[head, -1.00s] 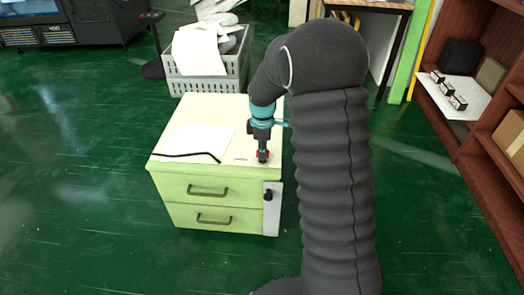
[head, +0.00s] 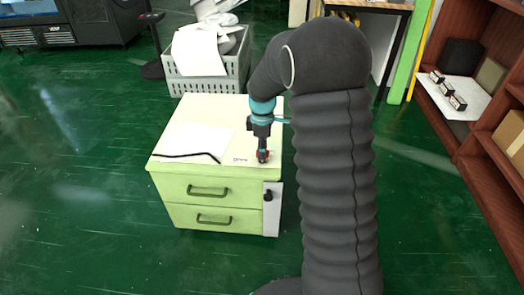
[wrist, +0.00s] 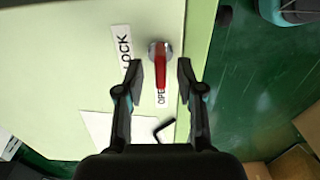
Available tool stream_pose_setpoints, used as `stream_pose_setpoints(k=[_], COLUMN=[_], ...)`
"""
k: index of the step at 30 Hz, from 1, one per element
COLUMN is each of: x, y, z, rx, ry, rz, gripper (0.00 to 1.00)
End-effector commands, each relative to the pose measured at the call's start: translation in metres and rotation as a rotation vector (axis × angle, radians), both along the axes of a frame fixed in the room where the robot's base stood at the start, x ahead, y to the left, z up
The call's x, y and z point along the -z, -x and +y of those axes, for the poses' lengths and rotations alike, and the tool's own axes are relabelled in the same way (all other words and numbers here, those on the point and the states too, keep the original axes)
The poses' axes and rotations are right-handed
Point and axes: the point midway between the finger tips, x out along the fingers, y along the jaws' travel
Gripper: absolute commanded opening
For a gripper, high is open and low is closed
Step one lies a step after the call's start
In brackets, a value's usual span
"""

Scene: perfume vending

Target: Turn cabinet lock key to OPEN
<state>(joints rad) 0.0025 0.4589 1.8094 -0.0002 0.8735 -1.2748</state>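The red key (wrist: 160,66) sits in a round silver lock on the top of the pale green cabinet (wrist: 60,70). Its red handle points down in the wrist view, over the "OPEN" label (wrist: 162,98). The "LOCK" label (wrist: 122,48) is left of the lock. My gripper (wrist: 160,70) is open, with one finger on each side of the handle and a visible gap at both sides. In the head view my gripper (head: 263,156) points down at the right side of the cabinet top (head: 190,108), with red showing at its tips.
A white sheet (head: 197,139) and a black bent rod (head: 190,155) lie on the cabinet top. A black knob (head: 268,196) is on the cabinet's front. A grey crate of paper (head: 205,84) stands behind. Brown shelves (head: 490,185) are at right. Green floor is clear at left.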

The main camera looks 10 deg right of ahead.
Motion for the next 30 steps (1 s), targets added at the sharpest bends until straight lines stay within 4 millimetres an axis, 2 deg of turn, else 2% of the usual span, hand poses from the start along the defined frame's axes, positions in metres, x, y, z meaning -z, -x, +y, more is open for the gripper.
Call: stream_pose_setpoints(k=[9,15,21,30], x=[-0.063,-0.093,-0.105,-0.107], y=[-0.001,-0.001,-0.001,-0.001], z=[0.0,0.0,0.0,0.0], rx=[0.001,0.0,0.0,0.0], ry=[0.0,0.0,0.001,0.001], rz=[-0.006,-0.004,-0.002,-0.002], gripper=[0.38,0.38,0.38,0.38])
